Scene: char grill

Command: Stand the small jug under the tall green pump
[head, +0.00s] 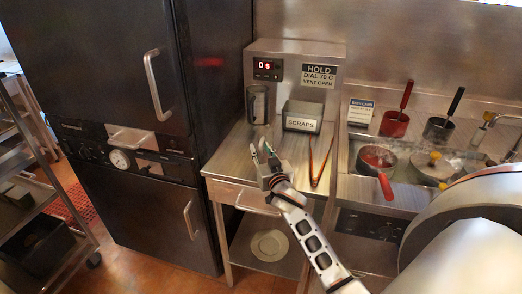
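My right gripper (262,152) is over the front of the steel counter (229,159), its fingers apart and nothing visible between them. A dark, see-through vessel (258,104) stands upright at the back left of this counter, below a digital display; I cannot tell whether it is the small jug. It is behind the gripper and apart from it. I cannot make out a tall green pump; the small green patch by the fingertips looks like part of the gripper. My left gripper is not in view.
A SCRAPS bin (302,116) and tongs (316,163) are right of the gripper. Farther right are a red ladle (395,123), a dark ladle (438,128) and a pot with a red handle (377,158). A tall dark oven (118,65) borders the left; a plate (269,245) lies below.

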